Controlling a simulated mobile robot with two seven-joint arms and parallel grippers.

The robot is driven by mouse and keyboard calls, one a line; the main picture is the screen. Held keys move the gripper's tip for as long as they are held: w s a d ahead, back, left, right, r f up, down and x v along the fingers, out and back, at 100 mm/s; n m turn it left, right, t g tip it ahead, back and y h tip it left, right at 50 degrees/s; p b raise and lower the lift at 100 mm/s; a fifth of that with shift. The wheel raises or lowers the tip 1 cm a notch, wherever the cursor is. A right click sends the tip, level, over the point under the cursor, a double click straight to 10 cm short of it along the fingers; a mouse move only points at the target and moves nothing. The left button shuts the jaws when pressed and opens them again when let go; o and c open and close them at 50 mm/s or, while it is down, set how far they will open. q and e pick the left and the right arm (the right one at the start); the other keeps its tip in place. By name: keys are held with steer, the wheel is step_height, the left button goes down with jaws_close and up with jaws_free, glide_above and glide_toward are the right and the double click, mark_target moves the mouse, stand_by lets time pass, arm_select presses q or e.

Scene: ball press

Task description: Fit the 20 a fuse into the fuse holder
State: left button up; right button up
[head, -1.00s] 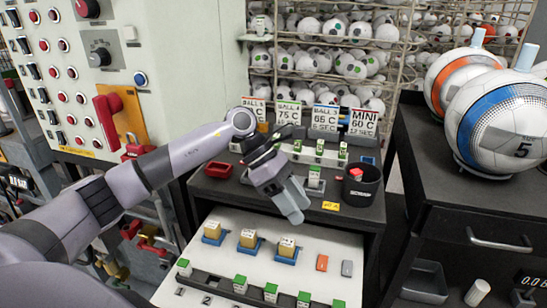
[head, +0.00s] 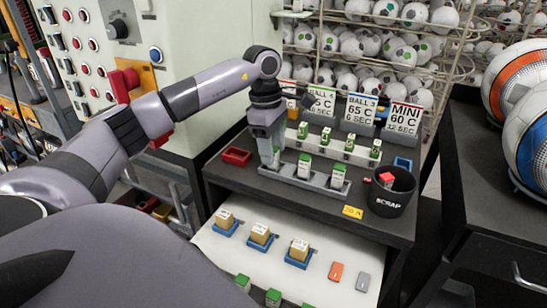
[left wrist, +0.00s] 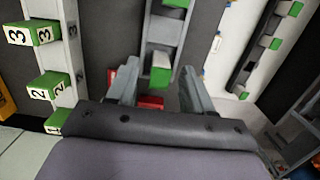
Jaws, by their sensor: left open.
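A grey fuse holder strip (head: 312,181) lies on the dark bench top with green-and-white fuses standing in it, such as the middle fuse (head: 304,166) and the right fuse (head: 339,177). A yellow tag (head: 352,212), apparently reading 20 A, lies in front. My left gripper (head: 268,160) points down at the strip's left end. In the left wrist view the open left gripper (left wrist: 158,72) has its fingers apart on either side of a green-and-white fuse (left wrist: 160,74) at the end of the strip (left wrist: 160,30). Contact cannot be told. My right gripper is not in view.
A red tray (head: 237,156) is left of the strip and a black scrap bin (head: 391,197) right. Behind is a light rail (head: 340,148) with several numbered fuses and sign cards (head: 361,112). Below, an open drawer (head: 235,255) holds blue-based blocks and more fuses.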

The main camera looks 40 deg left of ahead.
arm_select(q)
steer(key=shift+f, duration=0.4)
steer(key=shift+d, duration=0.1)
jaws_close()
steer(key=shift+r, duration=0.15)
step_height(320, 180, up, 12)
step_height(320, 180, up, 8)
steer(key=p, duration=0.4)
glide_above(274, 148)
steer(key=shift+s+f, duration=0.1)
steer(key=shift+f, duration=0.1)
